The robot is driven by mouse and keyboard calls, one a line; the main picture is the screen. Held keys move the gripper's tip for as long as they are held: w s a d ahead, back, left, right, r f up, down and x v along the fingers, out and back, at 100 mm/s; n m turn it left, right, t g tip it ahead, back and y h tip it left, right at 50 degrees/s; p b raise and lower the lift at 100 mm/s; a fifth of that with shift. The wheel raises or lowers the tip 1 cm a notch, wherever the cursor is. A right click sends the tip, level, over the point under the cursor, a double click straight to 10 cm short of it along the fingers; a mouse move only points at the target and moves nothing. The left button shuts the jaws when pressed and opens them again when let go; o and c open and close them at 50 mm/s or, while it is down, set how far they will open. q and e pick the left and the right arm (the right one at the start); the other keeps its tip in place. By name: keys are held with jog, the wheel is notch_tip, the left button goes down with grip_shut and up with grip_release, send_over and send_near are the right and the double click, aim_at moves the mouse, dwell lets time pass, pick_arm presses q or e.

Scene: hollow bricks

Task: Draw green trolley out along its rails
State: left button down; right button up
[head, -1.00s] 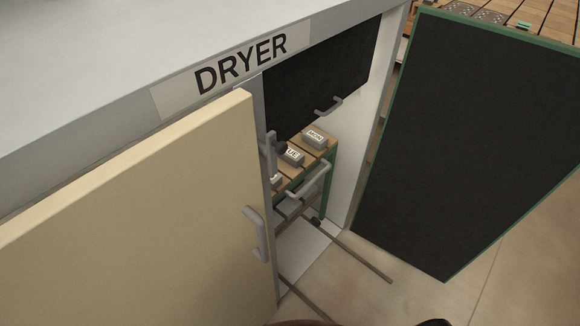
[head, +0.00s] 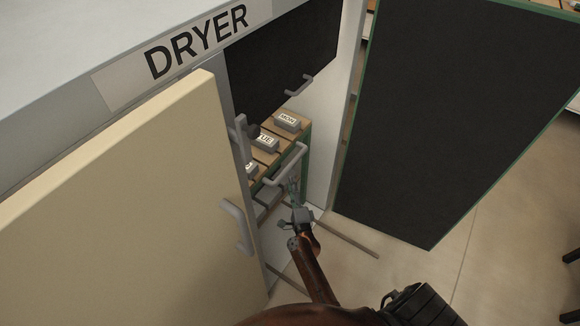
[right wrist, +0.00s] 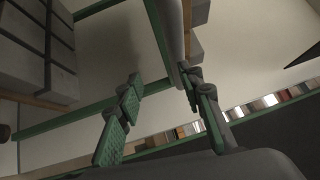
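The green trolley (head: 285,137) stands inside the dryer, with a slatted wooden top, a green frame and grey bricks labelled MON (head: 287,121) and TUE (head: 266,142) on it. Its grey bar handle (head: 287,166) faces out of the opening. My right gripper (head: 293,183) is just below and in front of the handle. In the right wrist view its two fingers (right wrist: 165,100) are apart with nothing between the pads, and the grey handle bar (right wrist: 166,28) lies beyond them, near the right finger. Contact cannot be told. My left gripper is not in view.
The cream door (head: 110,210) stands open at left. A black, green-edged panel (head: 450,110) stands at right. A black upper flap (head: 285,60) with a handle hangs above the trolley. Rails (head: 345,238) run out along the floor, which is clear in front.

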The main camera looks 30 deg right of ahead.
aim_at(290, 166)
jog(key=shift+m+h, duration=0.4)
jog(key=shift+m, duration=0.2)
jog(key=w+d+r, duration=0.1)
jog(key=w, duration=0.1)
jog(key=w+d+r, duration=0.1)
jog(key=w, duration=0.2)
jog(key=w+d+r+b, duration=0.1)
jog(key=w+d, duration=0.1)
jog(key=shift+w+r, duration=0.2)
grip_shut()
